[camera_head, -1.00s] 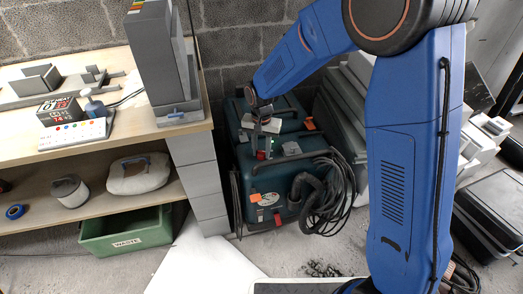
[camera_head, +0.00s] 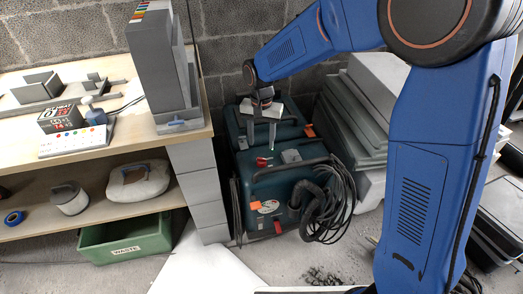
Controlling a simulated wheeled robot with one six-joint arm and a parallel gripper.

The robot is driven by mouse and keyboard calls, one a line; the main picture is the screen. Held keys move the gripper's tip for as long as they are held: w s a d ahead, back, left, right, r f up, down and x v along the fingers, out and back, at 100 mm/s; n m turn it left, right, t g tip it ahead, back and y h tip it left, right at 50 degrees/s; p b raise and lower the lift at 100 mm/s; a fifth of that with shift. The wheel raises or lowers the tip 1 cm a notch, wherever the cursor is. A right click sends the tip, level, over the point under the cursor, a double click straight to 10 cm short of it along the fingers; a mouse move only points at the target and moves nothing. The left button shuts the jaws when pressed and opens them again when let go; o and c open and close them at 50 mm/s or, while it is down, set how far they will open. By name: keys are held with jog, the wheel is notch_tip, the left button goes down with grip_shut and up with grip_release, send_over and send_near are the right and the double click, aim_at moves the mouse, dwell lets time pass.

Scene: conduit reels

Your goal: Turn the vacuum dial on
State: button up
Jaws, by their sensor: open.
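The vacuum (camera_head: 295,180) is a dark teal machine on the floor beside the workbench, with a black hose on its front right. A small red part (camera_head: 262,162), which looks like the dial, sits on its top left; its setting is too small to read. My gripper (camera_head: 261,145) points down over the vacuum's top, just behind the red part in the picture. Its two grey fingers are apart with nothing between them. I cannot tell whether a fingertip touches the vacuum.
The workbench (camera_head: 180,145) is close on the left. Stacked grey cases (camera_head: 352,125) stand at the right. A green waste bin (camera_head: 125,240) sits below the shelf.

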notch_tip(320, 180, up, 8)
jog(key=shift+r, duration=0.15)
dwell(0.4)
jog(key=s+d+r+n+t, duration=0.1)
jog(key=s+d+r, duration=0.3)
jog(key=s+d, duration=0.45)
jog(key=s+d+r+t, duration=0.1)
jog(key=s+d+r, duration=0.35)
jog(key=d, duration=0.65)
jog(key=s+d+f+n+t, duration=0.1)
jog(key=s+d+f, duration=0.1)
jog(key=s+d, duration=0.3)
jog(key=s+d+f+n+t, duration=0.1)
jog(key=s+d, duration=0.4)
jog(key=s, duration=0.7)
jog(key=shift+d+f+t, duration=0.2)
jog(key=shift+f+t, duration=0.2)
